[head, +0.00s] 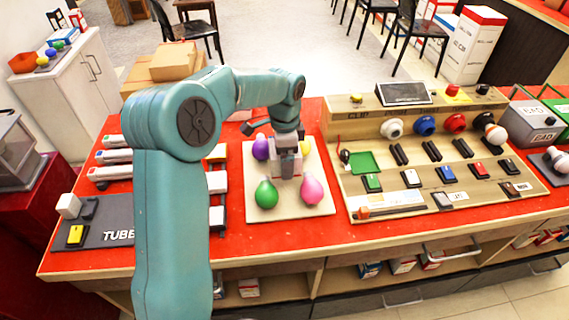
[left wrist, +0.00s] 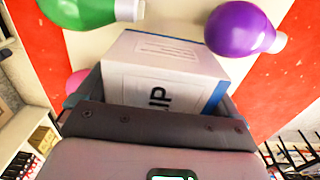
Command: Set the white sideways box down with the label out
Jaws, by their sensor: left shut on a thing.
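My left gripper (head: 287,160) is shut on a white box (left wrist: 165,70). In the head view it is over the middle of a pale board (head: 290,213) with coloured bulbs, and the fingers cover much of the box. In the left wrist view the box sits between the gripper's fingers (left wrist: 155,95). A face with large dark letters, partly hidden by the gripper, is turned toward the wrist camera. A small printed label shows on another face. I cannot tell whether the box touches the board. My right gripper is in neither view.
Green (head: 266,193), pink (head: 312,190), purple (head: 261,147) and yellow (head: 305,146) bulbs surround the box closely. A wooden panel (head: 440,185) with several knobs and switches stands to the right.

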